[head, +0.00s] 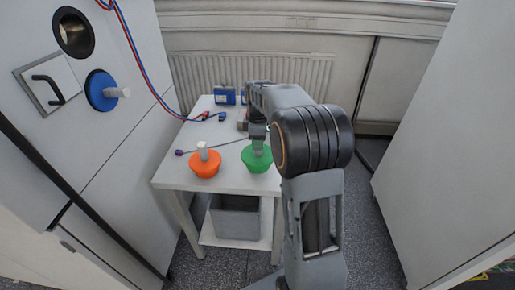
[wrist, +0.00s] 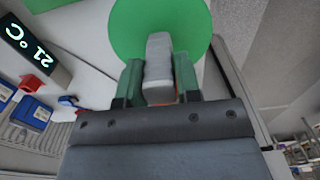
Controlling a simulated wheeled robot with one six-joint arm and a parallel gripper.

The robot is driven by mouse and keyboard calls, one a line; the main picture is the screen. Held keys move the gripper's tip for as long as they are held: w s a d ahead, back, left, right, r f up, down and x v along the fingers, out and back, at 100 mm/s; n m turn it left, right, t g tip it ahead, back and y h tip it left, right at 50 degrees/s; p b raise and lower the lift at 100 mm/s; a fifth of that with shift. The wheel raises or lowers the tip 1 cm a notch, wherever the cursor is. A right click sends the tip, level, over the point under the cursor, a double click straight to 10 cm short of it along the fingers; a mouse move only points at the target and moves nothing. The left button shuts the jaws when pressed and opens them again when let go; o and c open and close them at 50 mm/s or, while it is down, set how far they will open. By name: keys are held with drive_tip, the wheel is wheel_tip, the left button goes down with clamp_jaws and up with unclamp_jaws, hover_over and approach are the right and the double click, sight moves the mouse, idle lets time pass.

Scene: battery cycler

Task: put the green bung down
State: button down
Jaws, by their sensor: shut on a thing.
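The green bung (head: 257,162) is at the front right of the white table, upright with its handle up. From the head view I cannot tell whether it touches the tabletop. My gripper (head: 257,140) is above it, partly hidden by my arm. In the wrist view, the round green face of the bung (wrist: 135,25) fills the top, and its pale grey handle (wrist: 158,65) sits between the fingers of my gripper (wrist: 158,85). The jaws are shut on that handle.
The white table (head: 230,182) also holds an orange bung (head: 205,164) left of the green one and blue boxes (head: 225,96) at the back. A blue bung (head: 101,90) sits in the left cabinet, beside an open dark port (head: 74,32). A grey bin (head: 236,216) is beneath.

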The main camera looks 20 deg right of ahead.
sight(258, 152)
drive_tip(key=shift+w+f, duration=0.25)
drive_tip(key=shift+f, duration=1.6)
drive_tip(key=c, duration=0.8)
unclamp_jaws()
